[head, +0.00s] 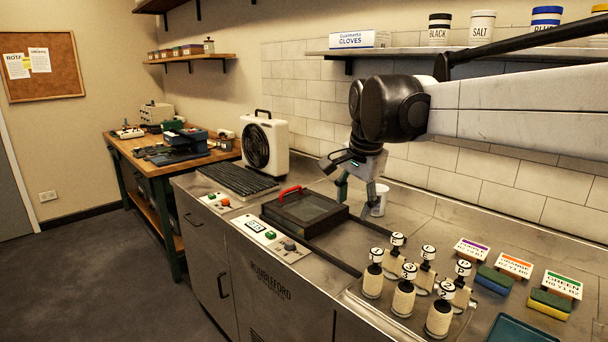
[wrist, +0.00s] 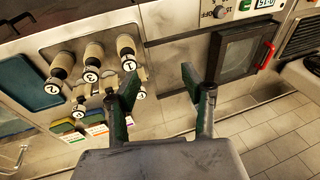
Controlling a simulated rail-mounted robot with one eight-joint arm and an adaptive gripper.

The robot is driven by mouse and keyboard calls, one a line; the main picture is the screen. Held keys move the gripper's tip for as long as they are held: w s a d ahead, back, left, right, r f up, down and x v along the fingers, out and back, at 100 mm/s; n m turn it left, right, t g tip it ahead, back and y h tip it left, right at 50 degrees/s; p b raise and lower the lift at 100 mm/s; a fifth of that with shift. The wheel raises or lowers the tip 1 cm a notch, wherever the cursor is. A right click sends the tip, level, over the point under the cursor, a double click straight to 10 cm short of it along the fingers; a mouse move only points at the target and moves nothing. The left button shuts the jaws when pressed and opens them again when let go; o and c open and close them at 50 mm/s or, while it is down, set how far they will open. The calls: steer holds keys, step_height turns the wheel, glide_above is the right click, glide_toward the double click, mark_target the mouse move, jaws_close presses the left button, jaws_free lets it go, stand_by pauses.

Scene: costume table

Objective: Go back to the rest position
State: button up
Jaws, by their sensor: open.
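My gripper (head: 357,188) hangs above the steel counter, between the dark lidded box and the white cup. In the wrist view my gripper (wrist: 163,98) shows two green-padded fingers spread apart with nothing between them. The arm reaches in from the right in the head view. A white cup (head: 379,200) stands on the counter just behind and right of the fingers; I cannot tell whether they touch it.
Several numbered bottles (head: 403,299) stand on a tray at the front right. Coloured sponges (head: 493,280) with label cards lie beside them. The dark box with a red handle (head: 305,212) is left of my gripper. A shelf (head: 420,52) runs along the wall behind the arm.

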steer(key=s+d+f+n+t, duration=0.1)
steer(key=s+d+f+n, duration=0.2)
steer(key=s, duration=0.6)
steer(key=s+d+f+n+t, duration=0.1)
steer(key=s+d+f+n, duration=0.2)
steer(key=s+f, duration=0.3)
steer(key=s+d+f+n+t, duration=0.1)
steer(key=s+d+f+n, duration=0.2)
steer(key=s, duration=0.9)
steer(key=shift+s+f+t+h, duration=0.25)
steer(key=shift+f+t+h, duration=0.05)
steer(key=shift+f, duration=0.35)
